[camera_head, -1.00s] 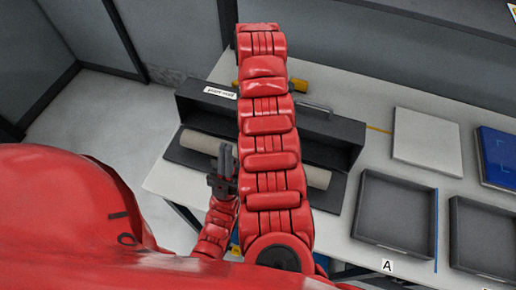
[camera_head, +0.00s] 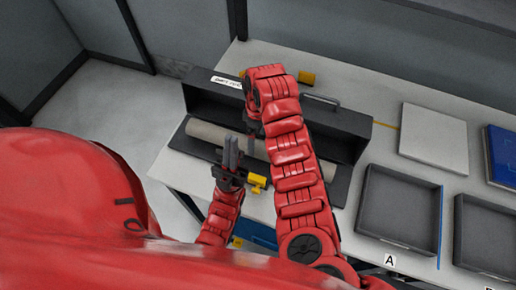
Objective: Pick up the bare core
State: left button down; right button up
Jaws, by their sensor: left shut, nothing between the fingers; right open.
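The bare core, a pale beige-grey tube (camera_head: 206,134), lies lengthwise along the front of a dark grey open box (camera_head: 350,128). My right arm crosses over the core and hides part of its middle. My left gripper (camera_head: 231,145) is shut and empty, fingers pointing up the picture. It overlaps the core in view; I cannot tell whether it touches. My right gripper (camera_head: 254,128) hangs down from the wrist over the core. It is mostly hidden, dark and small, and appears open, with nothing seen held.
Right of the box are a pale flat panel (camera_head: 433,138), a dark tray by label A (camera_head: 397,243), another dark tray (camera_head: 486,268) and a blue item (camera_head: 502,154). A yellow part (camera_head: 257,182) shows by the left gripper.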

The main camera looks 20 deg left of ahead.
aim_at(256, 143)
jog(key=shift+f+p, duration=0.1)
jog(key=shift+p, duration=0.25)
jog(key=f, duration=0.1)
jog(key=f+p, duration=0.2)
jog(key=shift+s+a+f, duration=0.1)
jog(key=shift+s+f, duration=0.15)
jog(key=shift+s, duration=0.05)
jog(key=shift+f, duration=0.6)
jog(key=c, duration=1.5)
